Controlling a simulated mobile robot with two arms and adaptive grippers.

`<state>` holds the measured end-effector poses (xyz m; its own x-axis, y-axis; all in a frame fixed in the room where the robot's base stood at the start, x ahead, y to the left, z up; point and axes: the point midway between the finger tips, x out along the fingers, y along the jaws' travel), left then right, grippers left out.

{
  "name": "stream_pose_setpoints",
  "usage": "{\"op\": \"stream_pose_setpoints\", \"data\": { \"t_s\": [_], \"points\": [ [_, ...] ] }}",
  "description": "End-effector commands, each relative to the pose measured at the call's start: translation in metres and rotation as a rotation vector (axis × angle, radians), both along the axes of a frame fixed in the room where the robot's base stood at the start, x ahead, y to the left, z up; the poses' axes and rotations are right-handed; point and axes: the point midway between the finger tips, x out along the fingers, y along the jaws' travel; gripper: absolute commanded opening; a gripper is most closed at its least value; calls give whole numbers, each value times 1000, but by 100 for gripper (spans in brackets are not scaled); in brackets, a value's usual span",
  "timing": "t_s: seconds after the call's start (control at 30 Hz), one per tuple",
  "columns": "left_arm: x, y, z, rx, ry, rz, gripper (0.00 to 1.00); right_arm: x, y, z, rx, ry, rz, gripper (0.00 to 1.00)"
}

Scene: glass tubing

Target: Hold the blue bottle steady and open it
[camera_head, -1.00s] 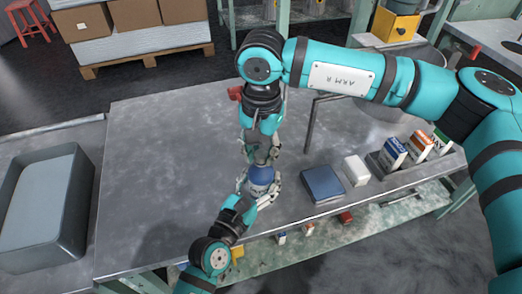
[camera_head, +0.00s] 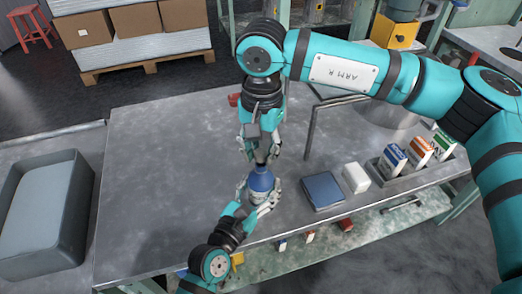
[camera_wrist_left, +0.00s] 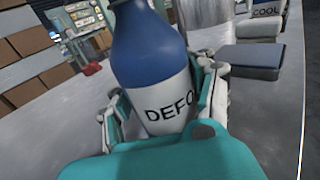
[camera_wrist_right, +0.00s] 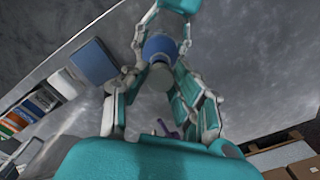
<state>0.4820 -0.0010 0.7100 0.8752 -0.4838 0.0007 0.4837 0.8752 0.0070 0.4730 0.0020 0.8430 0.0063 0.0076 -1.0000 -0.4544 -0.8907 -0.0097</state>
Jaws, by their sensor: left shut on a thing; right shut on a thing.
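The blue bottle (camera_head: 261,181) stands upright near the table's front edge, with a white label reading "DEFO" in the left wrist view (camera_wrist_left: 160,60). My left gripper (camera_head: 262,197) is shut around its labelled lower body. My right gripper (camera_head: 260,156) points down from above, its fingers closed on the cap (camera_wrist_right: 160,74) at the bottle's top. The blue shoulder shows behind the cap in the right wrist view. Whether the cap is still seated on the neck I cannot tell.
To the right are a dark blue box (camera_head: 322,190), a white block (camera_head: 356,177) and a tray (camera_head: 375,166) with several cartons. A metal bar frame (camera_head: 311,125) stands behind. A grey bin (camera_head: 75,225) is at left. The table's left half is clear.

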Motion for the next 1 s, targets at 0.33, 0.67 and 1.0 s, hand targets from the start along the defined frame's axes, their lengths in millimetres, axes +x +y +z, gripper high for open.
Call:
{"op": "stream_pose_setpoints", "data": {
  "t_s": [0.33, 0.67, 1.0],
  "points": [
    [0, 0, -2, 2, 2, 0, 0, 0, 0, 33, 1, 0, 1, 0],
    [0, 0, -1, 2, 1, 0, 77, 0, 0, 33, 1, 0, 0, 0],
    [-1, 0, 0, 0, 1, 0, 86, 0, 0, 33, 1, 0, 0, 0]
  ]
}}
